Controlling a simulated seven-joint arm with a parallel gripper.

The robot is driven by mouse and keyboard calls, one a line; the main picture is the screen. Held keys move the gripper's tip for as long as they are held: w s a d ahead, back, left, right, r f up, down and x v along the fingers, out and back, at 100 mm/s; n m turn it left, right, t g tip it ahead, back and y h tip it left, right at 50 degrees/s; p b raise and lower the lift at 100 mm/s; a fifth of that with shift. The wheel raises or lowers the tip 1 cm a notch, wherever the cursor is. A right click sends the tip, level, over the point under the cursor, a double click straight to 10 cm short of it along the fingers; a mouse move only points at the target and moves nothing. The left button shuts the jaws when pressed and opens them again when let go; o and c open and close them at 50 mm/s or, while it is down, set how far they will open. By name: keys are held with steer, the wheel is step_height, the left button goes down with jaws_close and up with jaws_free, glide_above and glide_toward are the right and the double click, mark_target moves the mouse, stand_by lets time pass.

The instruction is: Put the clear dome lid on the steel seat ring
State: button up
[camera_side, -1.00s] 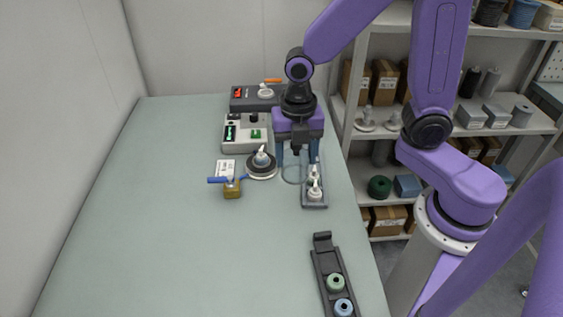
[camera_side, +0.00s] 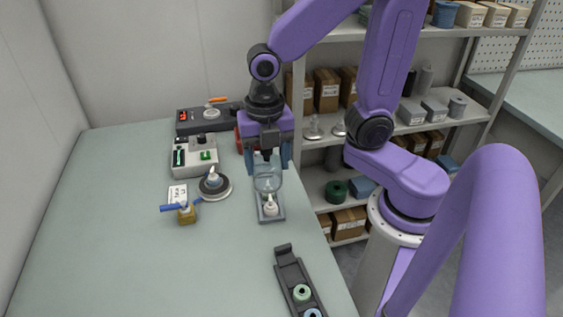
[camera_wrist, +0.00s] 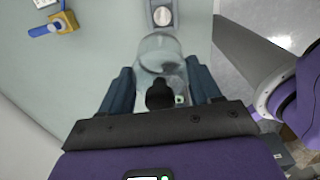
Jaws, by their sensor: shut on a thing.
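The clear dome lid (camera_side: 267,180) is between the fingers of my gripper (camera_side: 267,166), which is shut on it. In the side view the lid overlaps the far end of a small grey tray; its height above the tray is hard to tell. The wrist view shows the see-through lid (camera_wrist: 160,50) ahead of my fingers (camera_wrist: 160,78). A round dark base with a pale ring (camera_side: 215,194) stands left of my gripper, with a white-topped part in its middle. This looks like the steel seat ring, and the lid is apart from it.
The grey tray (camera_side: 280,217) holds a white knobbed part (camera_side: 270,206). A brass block with a blue handle (camera_side: 187,213) is left of the ring. Grey boxes (camera_side: 193,157) stand behind. A dark rack (camera_side: 287,276) is in front. The left table area is clear.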

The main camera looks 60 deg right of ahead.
steer(key=w+f+m, duration=0.1)
steer(key=w, duration=0.5)
steer(key=w+d+f+m, duration=0.1)
steer(key=w, duration=0.5)
steer(key=w+d+f+m, duration=0.1)
steer(key=w, duration=0.5)
steer(key=shift+w+f, duration=0.25)
steer(key=shift+f, duration=0.05)
steer(key=shift+w+f, duration=0.1)
steer(key=shift+f, duration=0.75)
steer(key=shift+f, duration=0.9)
steer(key=shift+f, duration=0.1)
steer(key=shift+f, duration=0.4)
